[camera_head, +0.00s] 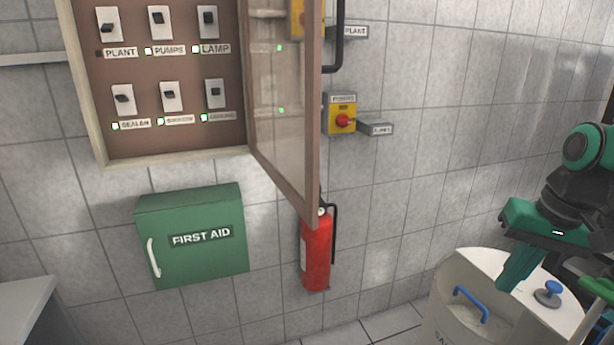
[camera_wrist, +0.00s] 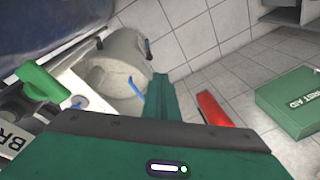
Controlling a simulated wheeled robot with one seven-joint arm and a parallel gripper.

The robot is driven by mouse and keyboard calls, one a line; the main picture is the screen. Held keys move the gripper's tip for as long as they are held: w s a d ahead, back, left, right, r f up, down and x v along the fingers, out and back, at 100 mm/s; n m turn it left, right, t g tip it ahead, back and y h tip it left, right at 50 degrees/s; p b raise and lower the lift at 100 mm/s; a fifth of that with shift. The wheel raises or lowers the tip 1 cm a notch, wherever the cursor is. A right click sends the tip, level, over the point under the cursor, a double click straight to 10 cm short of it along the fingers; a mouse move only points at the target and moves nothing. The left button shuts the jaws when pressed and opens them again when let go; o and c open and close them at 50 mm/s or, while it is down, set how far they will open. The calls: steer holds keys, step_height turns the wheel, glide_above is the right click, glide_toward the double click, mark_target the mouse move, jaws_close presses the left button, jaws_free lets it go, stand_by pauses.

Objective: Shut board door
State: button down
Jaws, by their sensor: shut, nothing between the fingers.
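The board (camera_head: 175,160) is a wooden box on the wall with a brown panel of several switches. Its board door (camera_head: 310,150), a glazed pane in a wooden frame, is hinged on the board's right side. It stands wide open, swung out from the wall toward me. My gripper (camera_head: 515,272) is at the right of the head view, well right of the door and apart from it. It points down over a pale round container, and its green fingers are together and empty. The fingers also show in the wrist view (camera_wrist: 165,95); the door is not clearly visible there.
A green first aid box (camera_head: 195,240) hangs below the board. A red fire extinguisher (camera_head: 316,255) is below the door's lower corner. A yellow switch with a red knob (camera_head: 342,117) is on the wall behind the door. The pale container (camera_head: 470,300) has a blue handle. Open space lies between door and gripper.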

steer(key=w+a+r+n+t+y, duration=0.2)
steer(key=w+a+r+n+y, duration=0.15)
steer(key=w+a+r, duration=0.85)
steer(key=w+a+r+n+g+y, duration=0.1)
steer(key=w+a+r+n, duration=0.15)
steer(key=a+r, duration=0.3)
steer(key=w+a+r+n+g+y, duration=0.1)
steer(key=a+r+n+y, duration=0.1)
steer(key=a+r+n, duration=0.35)
steer(key=a+f+m, duration=0.1)
steer(key=a+f, duration=0.8)
steer(key=a, duration=0.2)
steer(key=shift+w+a+f, duration=0.25)
steer(key=shift+f, duration=0.1)
steer(key=shift+m+h, duration=0.25)
